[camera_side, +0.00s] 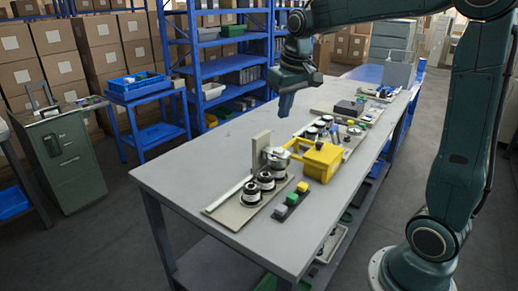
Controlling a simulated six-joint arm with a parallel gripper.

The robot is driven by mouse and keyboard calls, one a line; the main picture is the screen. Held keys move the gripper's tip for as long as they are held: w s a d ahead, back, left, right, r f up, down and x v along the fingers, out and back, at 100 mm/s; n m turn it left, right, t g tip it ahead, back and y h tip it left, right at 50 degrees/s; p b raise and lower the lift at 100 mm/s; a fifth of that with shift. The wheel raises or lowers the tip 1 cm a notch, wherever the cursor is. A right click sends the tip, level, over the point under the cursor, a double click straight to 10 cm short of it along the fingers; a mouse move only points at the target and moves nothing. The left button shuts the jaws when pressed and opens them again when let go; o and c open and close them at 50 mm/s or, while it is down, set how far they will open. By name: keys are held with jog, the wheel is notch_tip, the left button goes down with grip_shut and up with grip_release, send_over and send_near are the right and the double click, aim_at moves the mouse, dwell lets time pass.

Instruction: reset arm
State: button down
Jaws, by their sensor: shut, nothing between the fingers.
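My gripper (286,104) hangs above the grey workbench (200,158), near its back edge, and points down. It is shut and empty, and apart from everything on the bench. My arm reaches in from the right, with its base on the floor at the right. Below and to the front of my gripper, a yellow block-shaped unit (323,160) stands on the bench beside a silver round part (278,158).
A dark strip with green and yellow blocks (291,201) lies by the rolls. Several small parts (325,125) and a grey box (397,75) stand farther back. Blue shelving (188,50) and stacked cartons (60,70) stand behind. The bench's left part is clear.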

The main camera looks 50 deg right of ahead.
jog(key=s+a+f+n+t, duration=0.1)
jog(key=s+a, duration=0.4)
jog(key=s, duration=0.5)
jog(key=s+a+n+t, duration=0.2)
jog(key=s+a, duration=0.3)
jog(key=s, duration=0.5)
jog(key=shift+s+a+f+y, duration=0.2)
jog(key=shift+a+f+y, duration=0.1)
jog(key=shift+f, duration=0.1)
